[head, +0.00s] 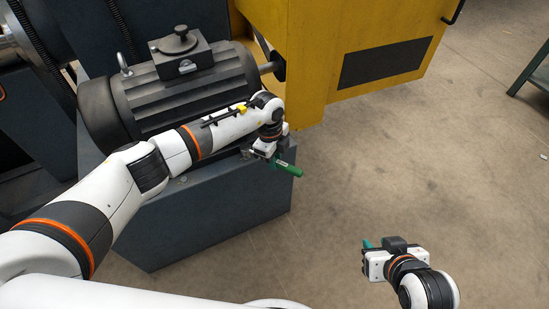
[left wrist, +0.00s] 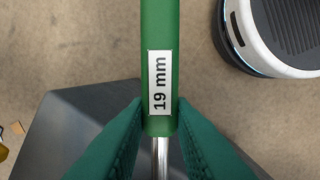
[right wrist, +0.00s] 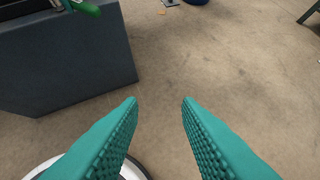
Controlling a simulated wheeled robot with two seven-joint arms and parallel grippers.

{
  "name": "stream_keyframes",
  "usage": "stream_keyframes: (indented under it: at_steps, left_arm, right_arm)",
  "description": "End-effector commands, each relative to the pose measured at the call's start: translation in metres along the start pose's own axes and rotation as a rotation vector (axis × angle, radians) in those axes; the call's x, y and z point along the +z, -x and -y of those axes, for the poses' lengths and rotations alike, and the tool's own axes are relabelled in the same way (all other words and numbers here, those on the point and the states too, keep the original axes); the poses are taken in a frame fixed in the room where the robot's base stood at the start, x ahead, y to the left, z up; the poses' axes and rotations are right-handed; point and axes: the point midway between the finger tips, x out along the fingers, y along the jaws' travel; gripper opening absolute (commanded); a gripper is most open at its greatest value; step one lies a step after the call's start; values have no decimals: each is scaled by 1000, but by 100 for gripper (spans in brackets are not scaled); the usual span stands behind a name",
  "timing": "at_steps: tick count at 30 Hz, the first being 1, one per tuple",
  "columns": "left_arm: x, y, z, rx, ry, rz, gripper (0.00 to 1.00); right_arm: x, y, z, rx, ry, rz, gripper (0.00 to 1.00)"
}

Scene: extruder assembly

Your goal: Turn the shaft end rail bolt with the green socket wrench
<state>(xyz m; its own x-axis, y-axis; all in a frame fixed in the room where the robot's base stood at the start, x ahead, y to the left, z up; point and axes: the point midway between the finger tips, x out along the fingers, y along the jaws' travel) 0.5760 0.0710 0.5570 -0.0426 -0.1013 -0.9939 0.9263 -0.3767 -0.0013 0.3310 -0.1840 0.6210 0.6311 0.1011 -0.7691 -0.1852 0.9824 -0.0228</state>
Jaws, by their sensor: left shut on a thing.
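The green socket wrench (head: 288,168) is held by my left gripper (head: 272,157) at the edge of the dark motor base. In the left wrist view the wrench's green handle (left wrist: 159,40) bears a white "19 mm" label, and its metal shank (left wrist: 161,155) runs down between the fingers. My left gripper (left wrist: 160,118) is shut on the wrench. The rail bolt at the shaft end is hidden behind my left arm and hand in the head view. My right gripper (head: 368,246) is away from the motor; in the right wrist view (right wrist: 160,100) its fingers are apart with nothing between them.
The dark finned motor (head: 185,85) sits on a blue-grey base (head: 215,210). A yellow housing (head: 305,60) stands behind the shaft. A green table (head: 535,70) is at the upper right. The concrete floor (head: 430,160) around my right gripper is clear.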

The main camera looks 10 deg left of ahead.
Motion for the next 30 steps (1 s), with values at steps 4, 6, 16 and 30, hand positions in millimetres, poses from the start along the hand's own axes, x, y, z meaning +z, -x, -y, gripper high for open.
stream_keyframes:
  at_steps: [4,6,16,30]
  left_arm:
    - [0,1,0,1,0,0,0]
    - [0,1,0,1,0,0,0]
    - [0,1,0,1,0,0,0]
    - [0,1,0,1,0,0,0]
  right_arm:
    - [-4,-2,0,-1,-1,-15,31]
    - [-6,-4,0,-1,-1,-22,31]
    - [-15,-9,1,-2,-1,-57,31]
    - [-28,-15,2,-4,-2,-105,31]
